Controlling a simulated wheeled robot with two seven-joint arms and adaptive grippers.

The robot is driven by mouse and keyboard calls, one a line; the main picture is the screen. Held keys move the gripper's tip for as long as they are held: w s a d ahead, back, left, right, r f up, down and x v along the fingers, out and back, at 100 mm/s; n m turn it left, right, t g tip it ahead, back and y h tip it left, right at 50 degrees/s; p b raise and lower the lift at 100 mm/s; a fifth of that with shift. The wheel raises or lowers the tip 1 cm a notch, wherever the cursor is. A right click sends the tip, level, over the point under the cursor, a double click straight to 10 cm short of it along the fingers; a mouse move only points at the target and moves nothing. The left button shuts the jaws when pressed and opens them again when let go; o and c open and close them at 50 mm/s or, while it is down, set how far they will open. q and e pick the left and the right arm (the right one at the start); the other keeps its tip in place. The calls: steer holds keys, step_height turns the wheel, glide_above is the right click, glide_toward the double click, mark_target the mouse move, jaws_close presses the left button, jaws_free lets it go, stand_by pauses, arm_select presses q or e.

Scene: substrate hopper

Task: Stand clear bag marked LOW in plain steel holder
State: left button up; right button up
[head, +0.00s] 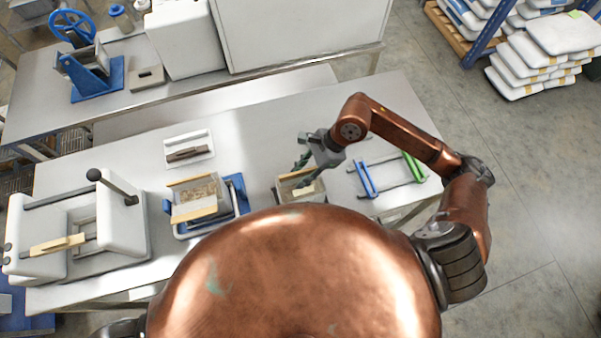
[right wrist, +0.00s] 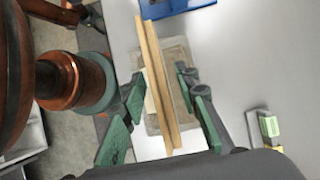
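A clear bag (head: 289,186) with tan material inside and a tan top bar stands on the table in front of my body. Its label cannot be read. In the right wrist view the bag (right wrist: 176,62) and its long tan bars (right wrist: 158,85) lie between my fingers. My right gripper (head: 307,172) is at the bag, fingers apart on either side of it; it also shows in the right wrist view (right wrist: 160,93). No grip on the bag shows. A steel rod frame with a blue end (head: 366,180) and a green end (head: 413,167) stands to the right. I cannot identify a plain steel holder. My left gripper is out of view.
Another bag (head: 196,196) sits in a blue holder (head: 240,192) to the left. A white machine (head: 120,228) stands at the far left. A small white tray (head: 200,137) lies behind. My body hides the table's front middle. Stacked sacks (head: 540,60) are beyond, at right.

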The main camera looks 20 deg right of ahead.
steer(key=v, duration=1.2)
steer(key=shift+r, duration=0.15)
